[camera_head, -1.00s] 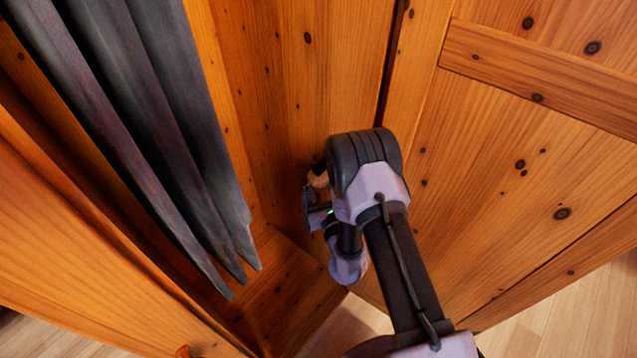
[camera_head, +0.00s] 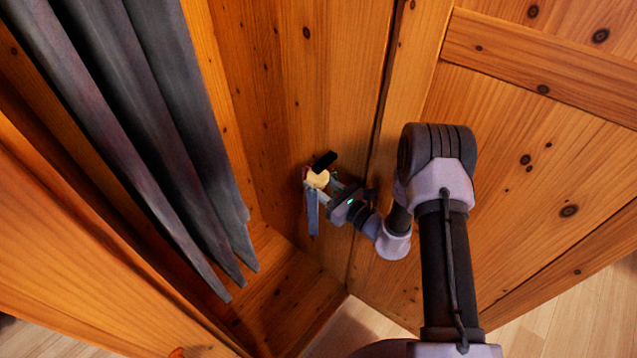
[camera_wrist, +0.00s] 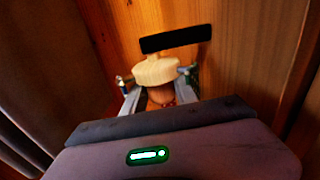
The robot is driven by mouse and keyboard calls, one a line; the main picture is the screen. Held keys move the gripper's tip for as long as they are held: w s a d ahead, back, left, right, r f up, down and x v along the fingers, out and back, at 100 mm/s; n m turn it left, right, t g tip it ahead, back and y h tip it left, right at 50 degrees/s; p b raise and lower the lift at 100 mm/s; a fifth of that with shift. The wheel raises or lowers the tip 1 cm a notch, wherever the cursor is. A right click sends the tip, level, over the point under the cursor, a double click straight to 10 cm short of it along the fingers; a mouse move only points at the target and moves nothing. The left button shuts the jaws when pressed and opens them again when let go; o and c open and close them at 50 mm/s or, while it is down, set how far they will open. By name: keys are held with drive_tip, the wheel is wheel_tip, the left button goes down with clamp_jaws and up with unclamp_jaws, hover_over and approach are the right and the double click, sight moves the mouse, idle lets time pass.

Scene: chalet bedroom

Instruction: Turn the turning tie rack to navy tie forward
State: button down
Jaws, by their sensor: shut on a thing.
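The turning tie rack (camera_head: 317,179) is a small pale wooden hub by the inner wooden panel of the wardrobe. A black bar (camera_head: 324,161) shows just behind the hub. A blue tie (camera_head: 313,212) hangs below the hub, facing the head camera; a bit of red shows at the hub's left edge. My gripper (camera_head: 326,187) is shut on the hub from the right. In the wrist view the pale hub (camera_wrist: 156,71) sits between the fingers, with the black bar (camera_wrist: 176,39) beyond it. The other ties are mostly hidden, and their colours are hard to tell.
Long grey hanging garments (camera_head: 150,130) fill the wardrobe's left side. A wooden door (camera_head: 530,170) stands at the right, close to my arm. The wardrobe floor (camera_head: 285,290) below the rack is bare.

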drive_tip(key=shift+r, duration=0.1)
drive_tip(key=c, duration=1)
unclamp_jaws()
drive_tip(key=shift+w+a, duration=0.1)
drive_tip(key=shift+o, duration=0.2)
drive_tip(key=p+v, duration=0.3)
drive_tip(key=v, duration=1.4)
drive_tip(key=shift+d+p, duration=0.2)
drive_tip(key=shift+p, duration=0.1)
